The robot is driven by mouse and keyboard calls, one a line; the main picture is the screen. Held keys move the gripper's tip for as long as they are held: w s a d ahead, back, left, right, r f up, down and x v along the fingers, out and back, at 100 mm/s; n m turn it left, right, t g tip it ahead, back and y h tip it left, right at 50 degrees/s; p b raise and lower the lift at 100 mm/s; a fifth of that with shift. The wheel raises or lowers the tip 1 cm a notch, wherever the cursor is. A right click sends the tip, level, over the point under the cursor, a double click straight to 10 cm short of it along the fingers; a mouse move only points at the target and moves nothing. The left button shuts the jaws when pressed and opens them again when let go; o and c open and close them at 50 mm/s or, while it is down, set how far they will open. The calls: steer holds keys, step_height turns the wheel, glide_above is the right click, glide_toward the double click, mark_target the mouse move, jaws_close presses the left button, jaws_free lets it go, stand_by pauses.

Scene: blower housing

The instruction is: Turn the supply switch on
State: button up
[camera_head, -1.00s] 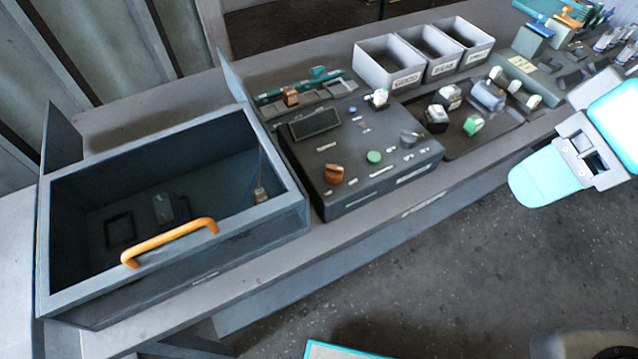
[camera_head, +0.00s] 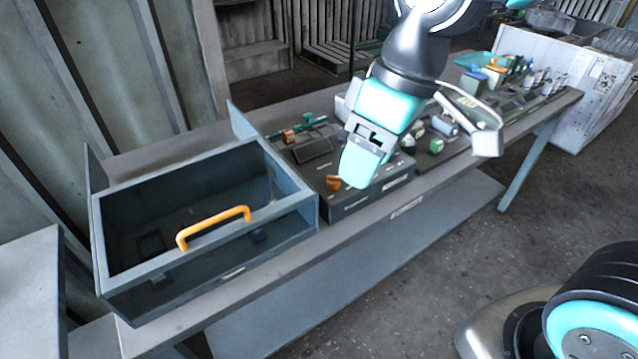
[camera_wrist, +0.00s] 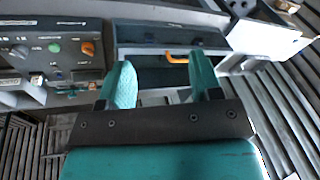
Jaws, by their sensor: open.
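The dark control box (camera_head: 361,204) stands on the bench right of the open bin. Its orange rotary knob (camera_head: 333,182) shows just left of my gripper (camera_head: 358,172) in the head view. My arm covers much of the panel there. In the wrist view the panel shows the orange knob (camera_wrist: 88,48), a green button (camera_wrist: 54,47) and a grey knob (camera_wrist: 20,51). The labels are too small to read, so I cannot tell which control is the supply switch. My gripper (camera_wrist: 160,82) is open and empty, with its fingers apart and the panel to their left.
Small parts (camera_head: 437,145) and a tray area lie right of the control box. Floor in front of the bench (camera_head: 440,250) is clear.

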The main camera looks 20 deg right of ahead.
steer(key=w+d+f+n+h+p, duration=0.1)
steer(key=w+d+n, duration=0.1)
steer(key=w, duration=0.9)
steer(key=n+h+p, duration=0.1)
steer(key=n+h, duration=0.1)
glide_above(333, 181)
step_height(333, 181, down, 5)
steer(key=f+p, duration=0.1)
steer(key=f, duration=0.4)
steer(key=f+p, duration=0.2)
steer(key=f, duration=0.4)
steer(key=f+p, duration=0.2)
steer(key=f, duration=0.4)
steer(key=shift+w+d+f, duration=0.1)
steer(key=shift+d+f, duration=0.1)
steer(key=shift+d, duration=0.15)
steer(key=shift+f, duration=0.35)
steer(key=c, duration=0.9)
